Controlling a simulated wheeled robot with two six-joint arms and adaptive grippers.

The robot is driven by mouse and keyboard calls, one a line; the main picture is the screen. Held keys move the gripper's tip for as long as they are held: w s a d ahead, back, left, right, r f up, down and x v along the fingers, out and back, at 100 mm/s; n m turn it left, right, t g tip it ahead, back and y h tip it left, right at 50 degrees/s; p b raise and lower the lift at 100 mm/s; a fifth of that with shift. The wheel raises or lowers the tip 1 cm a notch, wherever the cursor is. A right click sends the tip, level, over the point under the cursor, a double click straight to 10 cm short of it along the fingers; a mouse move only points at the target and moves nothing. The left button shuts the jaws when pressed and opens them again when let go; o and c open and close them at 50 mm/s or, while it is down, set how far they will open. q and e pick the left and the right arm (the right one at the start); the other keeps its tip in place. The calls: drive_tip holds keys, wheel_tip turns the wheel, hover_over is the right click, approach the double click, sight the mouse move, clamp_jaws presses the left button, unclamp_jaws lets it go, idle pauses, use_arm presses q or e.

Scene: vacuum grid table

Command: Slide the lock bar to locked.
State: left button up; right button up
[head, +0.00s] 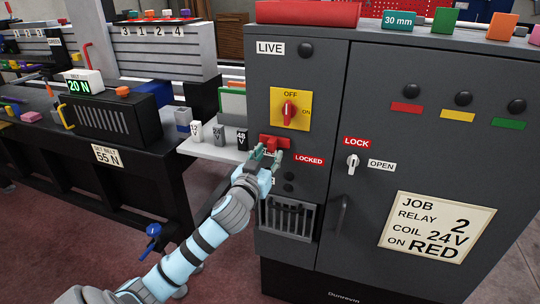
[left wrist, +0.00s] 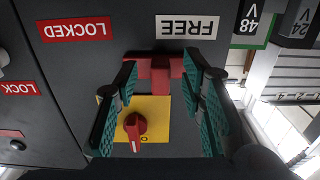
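The red lock bar (head: 274,142) is on the front of the grey cabinet, below the yellow switch plate. In the left wrist view, which is upside down, the lock bar (left wrist: 153,70) lies by the FREE label (left wrist: 187,27), with the LOCKED label (left wrist: 75,29) off to the left. The LOCKED label (head: 309,160) also shows right of the bar in the head view. My left gripper (head: 267,154) is at the bar. Its fingers (left wrist: 158,72) are apart, with the bar between their tips; I cannot tell whether they touch it. My right gripper is not in view.
The red rotary switch (head: 289,110) on its yellow plate is just above the bar. A white shelf (head: 215,150) with several labelled blocks is close on the left. A barred tray (head: 288,218) is below, and a key switch (head: 352,163) is to the right.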

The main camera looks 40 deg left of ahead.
use_arm(q)
drive_tip(key=shift+x, duration=1.2)
clamp_jaws()
drive_tip(key=d, duration=0.1)
drive_tip(key=w+d+p, duration=0.1)
drive_tip(key=d, duration=0.3)
drive_tip(key=shift+w+d+p, duration=0.2)
drive_tip(key=shift+w+p, duration=0.1)
drive_tip(key=shift+w, duration=0.1)
drive_tip(key=shift+f, duration=0.1)
unclamp_jaws()
drive_tip(key=shift+s, duration=0.15)
